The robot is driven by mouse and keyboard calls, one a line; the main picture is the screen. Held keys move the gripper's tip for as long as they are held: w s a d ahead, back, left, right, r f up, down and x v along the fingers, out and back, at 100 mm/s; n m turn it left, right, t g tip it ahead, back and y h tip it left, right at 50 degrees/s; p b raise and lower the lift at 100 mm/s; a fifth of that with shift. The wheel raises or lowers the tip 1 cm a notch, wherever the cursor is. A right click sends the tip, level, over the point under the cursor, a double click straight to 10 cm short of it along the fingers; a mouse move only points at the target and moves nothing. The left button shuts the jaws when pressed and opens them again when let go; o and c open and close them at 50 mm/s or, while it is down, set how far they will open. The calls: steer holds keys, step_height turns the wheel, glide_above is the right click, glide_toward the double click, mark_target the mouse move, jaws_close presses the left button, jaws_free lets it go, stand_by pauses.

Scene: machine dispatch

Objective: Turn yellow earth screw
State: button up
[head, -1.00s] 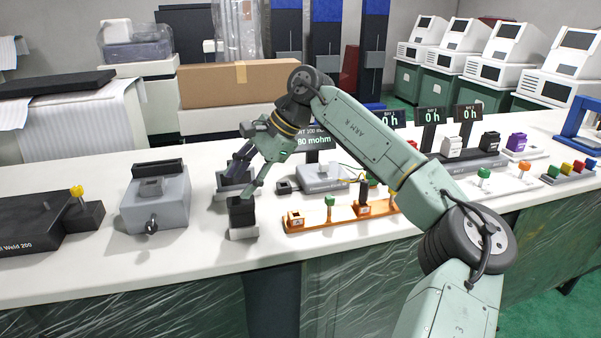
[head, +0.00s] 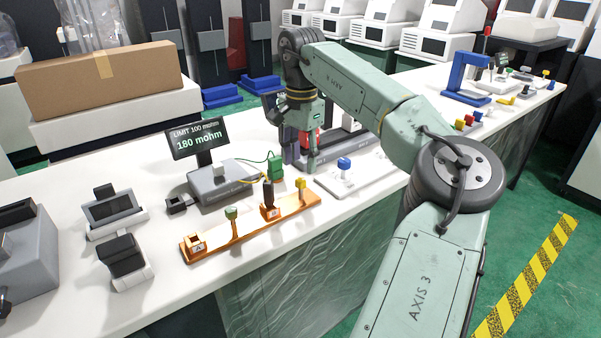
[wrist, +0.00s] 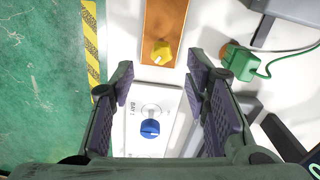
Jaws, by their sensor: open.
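A yellow screw knob (head: 300,186) stands at the right end of the orange strip (head: 244,232). In the wrist view the yellow knob (wrist: 161,52) sits at the end of the orange strip (wrist: 165,18), just beyond the fingertips and midway between them. My gripper (head: 307,166) points down behind and beside the knob in the head view, apart from it. In the wrist view my gripper (wrist: 163,73) is open, with nothing between its fingers. A blue knob (wrist: 150,128) on a white plate (wrist: 168,98) lies below, between the fingers; the blue knob (head: 344,163) also shows in the head view.
A green plug (head: 276,168) with a cable stands close to the yellow knob, beside a grey meter (head: 222,184) reading 180 mohm. The white bench's front edge is near.

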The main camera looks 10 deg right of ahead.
mark_target(301, 179)
step_height(301, 179, down, 5)
steer(key=shift+f+p, duration=0.1)
steer(key=shift+p, duration=0.2)
steer(key=shift+w, duration=0.1)
jaws_close()
stand_by(0.4)
